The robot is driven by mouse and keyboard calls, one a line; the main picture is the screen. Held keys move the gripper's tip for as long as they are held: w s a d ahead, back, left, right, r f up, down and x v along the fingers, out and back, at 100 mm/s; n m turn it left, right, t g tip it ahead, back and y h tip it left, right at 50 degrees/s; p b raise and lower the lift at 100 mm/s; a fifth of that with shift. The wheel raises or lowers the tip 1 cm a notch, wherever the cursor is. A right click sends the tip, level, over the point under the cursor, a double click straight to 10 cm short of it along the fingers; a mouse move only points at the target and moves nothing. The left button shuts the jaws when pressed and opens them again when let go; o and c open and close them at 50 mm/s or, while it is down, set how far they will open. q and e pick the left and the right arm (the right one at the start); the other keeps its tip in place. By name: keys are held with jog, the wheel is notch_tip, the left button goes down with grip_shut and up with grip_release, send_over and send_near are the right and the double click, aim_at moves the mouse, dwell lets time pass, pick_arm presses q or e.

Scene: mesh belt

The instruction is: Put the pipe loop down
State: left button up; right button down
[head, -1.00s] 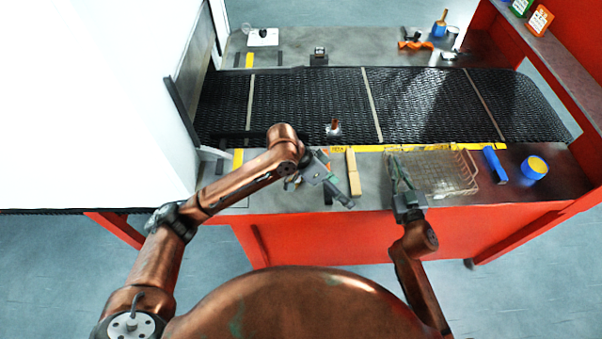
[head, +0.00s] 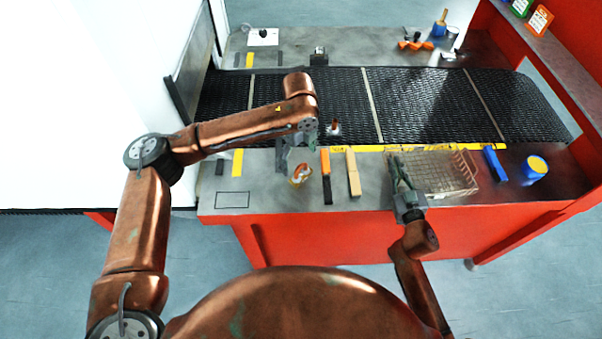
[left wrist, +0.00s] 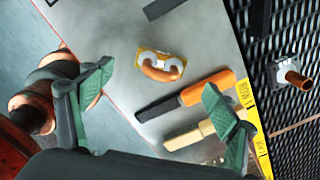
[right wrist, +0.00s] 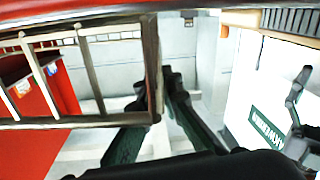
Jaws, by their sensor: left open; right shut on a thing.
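The pipe loop (head: 301,174) is a copper-coloured bent pipe on a small white and yellow base. It rests on the grey near counter (head: 262,190), and the left wrist view shows it clearly (left wrist: 160,68). My left gripper (left wrist: 157,88) is open and empty; the loop shows beyond its spread fingers, apart from them. In the head view this gripper (head: 292,158) hangs over the counter close to the loop. My right gripper (head: 401,176) is shut on the near left rim of the wire basket (head: 445,178); the rim also shows in the right wrist view (right wrist: 152,65).
The black mesh belt (head: 310,95) runs behind, carrying a small fitting with a copper stub (head: 334,128). A blue tin (head: 535,168) stands far right. The counter's left front is clear.

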aim_at(301, 174)
pick_arm(q)
jog(key=shift+d+f, duration=0.15)
jog(key=shift+f, duration=1.8)
jog(key=shift+d+f, duration=0.15)
jog(key=shift+f, duration=1.8)
jog(key=shift+c, duration=0.7)
jog(key=shift+r, duration=0.1)
jog(key=c, duration=1.7)
jog(key=shift+r, duration=5)
